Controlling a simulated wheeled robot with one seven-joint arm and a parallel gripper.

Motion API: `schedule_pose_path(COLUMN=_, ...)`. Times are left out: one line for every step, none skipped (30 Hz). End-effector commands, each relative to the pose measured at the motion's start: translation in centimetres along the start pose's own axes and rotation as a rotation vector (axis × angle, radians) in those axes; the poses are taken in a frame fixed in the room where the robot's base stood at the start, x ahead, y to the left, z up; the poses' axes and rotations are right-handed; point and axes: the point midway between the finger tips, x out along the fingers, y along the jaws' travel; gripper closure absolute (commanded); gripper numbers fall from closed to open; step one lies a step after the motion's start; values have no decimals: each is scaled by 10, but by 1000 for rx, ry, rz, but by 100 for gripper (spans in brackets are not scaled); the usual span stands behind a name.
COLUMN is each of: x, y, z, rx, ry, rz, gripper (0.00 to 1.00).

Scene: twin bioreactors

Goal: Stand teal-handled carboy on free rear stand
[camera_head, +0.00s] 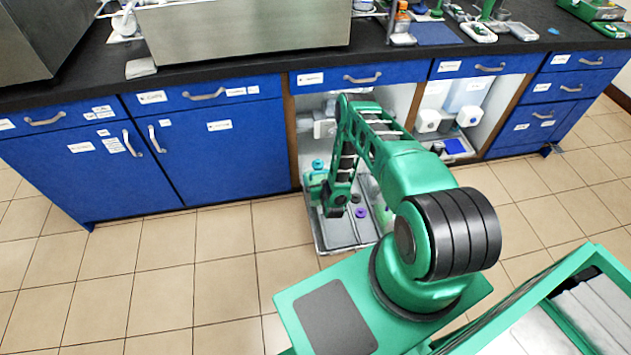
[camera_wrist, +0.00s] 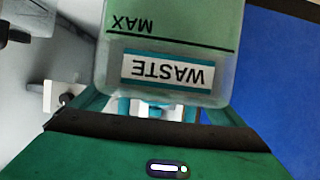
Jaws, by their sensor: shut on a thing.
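A carboy (camera_wrist: 160,30) with green contents fills the top middle of the wrist view. Its WASTE label and MAX line appear upside down there. Teal handle parts (camera_wrist: 190,113) show at its lower edge, between the teal fingers of my gripper (camera_wrist: 155,110), which is shut on the handle. In the head view a teal cap (camera_head: 318,164) shows at the left of the open cabinet bay, beside my dark wrist. My arm hides most of the carboy there. I cannot make out a free rear stand.
A grey tray (camera_head: 335,243) lies at the bay's front, with a purple round piece (camera_head: 361,213) in it. Blue cabinet doors (camera_head: 220,140) stand left of the bay. A black counter (camera_head: 250,62) runs above. A second open bay (camera_head: 455,110) holds white containers. Tiled floor is clear at left.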

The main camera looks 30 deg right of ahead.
Motion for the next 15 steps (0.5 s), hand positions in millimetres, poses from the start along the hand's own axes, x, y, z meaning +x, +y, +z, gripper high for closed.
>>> schedule_pose_path(x=7, y=7, z=1, rx=-2, ry=6, rz=1, gripper=69)
schedule_pose_path(x=10, y=11, z=2, rx=-2, ry=7, rz=1, gripper=69)
schedule_pose_path(x=15, y=16, z=4, rx=-1, ry=7, rz=-1, gripper=69)
schedule_pose_path(x=18, y=21, z=6, rx=-1, ry=7, rz=0, gripper=69)
schedule_pose_path(x=22, y=25, z=8, rx=-1, ry=7, rz=1, gripper=69)
schedule_pose_path(x=26, y=30, z=10, rx=0, ry=7, rz=0, gripper=69)
schedule_pose_path(x=29, y=34, z=12, rx=-1, ry=6, rz=0, gripper=69)
schedule_pose_path(x=32, y=37, z=13, rx=-1, ry=6, rz=0, gripper=69)
schedule_pose_path(x=35, y=41, z=14, rx=-1, ry=7, rz=0, gripper=69)
schedule_pose_path(x=37, y=44, z=16, rx=-1, ry=7, rz=0, gripper=69)
schedule_pose_path(x=39, y=46, z=17, rx=-1, ry=6, rz=0, gripper=69)
schedule_pose_path(x=41, y=48, z=18, rx=0, ry=6, rz=0, gripper=69)
schedule_pose_path(x=42, y=50, z=19, rx=1, ry=5, rz=0, gripper=69)
schedule_pose_path(x=44, y=51, z=19, rx=1, ry=6, rz=0, gripper=69)
schedule_pose_path(x=45, y=52, z=19, rx=1, ry=6, rz=-1, gripper=69)
